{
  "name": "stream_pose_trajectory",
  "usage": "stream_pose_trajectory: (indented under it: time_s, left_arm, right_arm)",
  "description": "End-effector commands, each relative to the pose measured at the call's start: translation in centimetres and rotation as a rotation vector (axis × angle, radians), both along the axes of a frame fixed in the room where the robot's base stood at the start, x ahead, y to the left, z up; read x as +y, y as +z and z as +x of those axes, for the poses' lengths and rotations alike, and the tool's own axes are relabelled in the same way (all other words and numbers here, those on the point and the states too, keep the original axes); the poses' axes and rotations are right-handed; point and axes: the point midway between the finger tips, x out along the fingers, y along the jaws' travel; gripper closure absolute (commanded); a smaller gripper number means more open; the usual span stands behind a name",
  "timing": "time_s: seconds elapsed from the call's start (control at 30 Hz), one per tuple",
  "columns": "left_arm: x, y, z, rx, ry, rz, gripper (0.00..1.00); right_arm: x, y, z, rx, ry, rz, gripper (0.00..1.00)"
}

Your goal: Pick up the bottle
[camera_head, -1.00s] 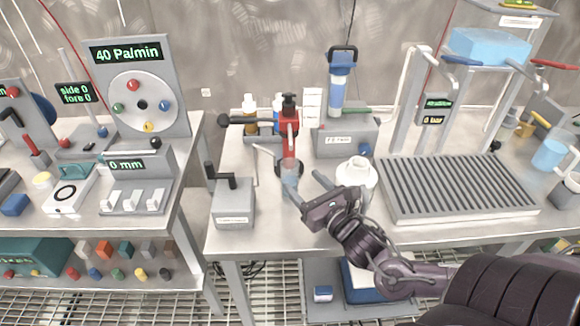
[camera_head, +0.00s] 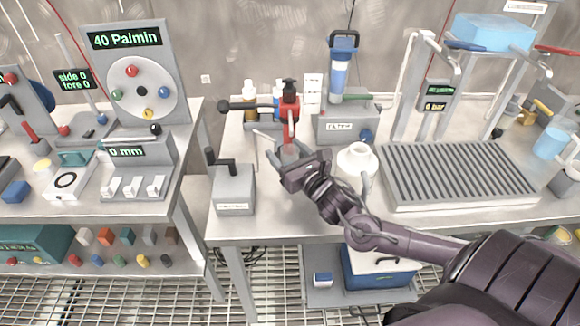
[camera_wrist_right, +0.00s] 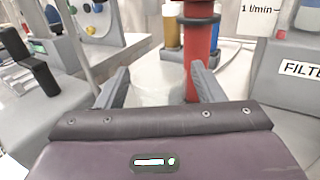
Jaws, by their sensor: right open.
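A small amber bottle with a pale cap (camera_head: 249,95) and a bluish bottle (camera_head: 277,102) stand at the back of the bench, behind a red post stand (camera_head: 291,122). The amber bottle also shows in the right wrist view (camera_wrist_right: 171,25). A clear, pale vessel (camera_head: 289,153) is by the foot of the red stand, partly hidden by my gripper. My right gripper (camera_head: 299,159) is open in front of the stand, its fingers pointing at it. In the wrist view a faint, clear shape shows between the fingers (camera_wrist_right: 156,85); contact cannot be told. My left gripper is out of view.
A grey box with a crank (camera_head: 234,190) stands left of the gripper. A white jug (camera_head: 357,160) stands close on the right. The filter box (camera_head: 345,128) is behind it, and a ribbed tray (camera_head: 455,172) lies further right.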

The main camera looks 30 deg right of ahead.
Motion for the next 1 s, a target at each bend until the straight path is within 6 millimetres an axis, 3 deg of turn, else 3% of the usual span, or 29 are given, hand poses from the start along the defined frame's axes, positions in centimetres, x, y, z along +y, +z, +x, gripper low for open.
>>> stream_pose_trajectory:
  time_s: [0.2,0.6,1.0]
  left_arm:
    - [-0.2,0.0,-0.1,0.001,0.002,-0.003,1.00]
    - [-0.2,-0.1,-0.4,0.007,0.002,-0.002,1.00]
    - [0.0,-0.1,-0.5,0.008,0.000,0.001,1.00]
  right_arm:
    - [0.0,0.0,0.0,0.001,0.000,0.000,0.38]
    - [0.0,0.0,0.0,0.000,0.000,0.000,0.91]
    - [0.0,1.0,0.0,-0.001,0.000,0.000,0.92]
